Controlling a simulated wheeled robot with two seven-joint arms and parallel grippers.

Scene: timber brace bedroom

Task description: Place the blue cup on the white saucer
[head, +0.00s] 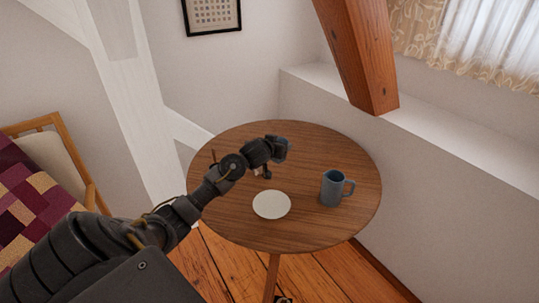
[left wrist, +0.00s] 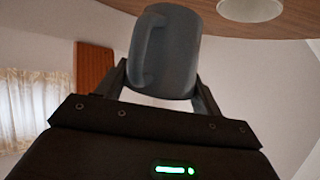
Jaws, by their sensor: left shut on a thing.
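In the head view, a blue cup (head: 331,188) appears upright on the round table (head: 240,225), handle to the right. The flat white saucer (head: 272,204) lies left of it. My left gripper (head: 280,149) shows small and dark above and left of the cup; its fingers are hard to make out and I see no contact there. In the left wrist view, my left gripper (left wrist: 160,90) is shut on a blue-grey cup (left wrist: 172,50), with its handle on the left. The saucer (left wrist: 250,8) shows at that view's top right. My right gripper is not in view.
A slanted timber brace (head: 357,50) comes down to the white ledge (head: 440,140) behind the table. A chair with a patchwork cover (head: 40,200) stands at the left.

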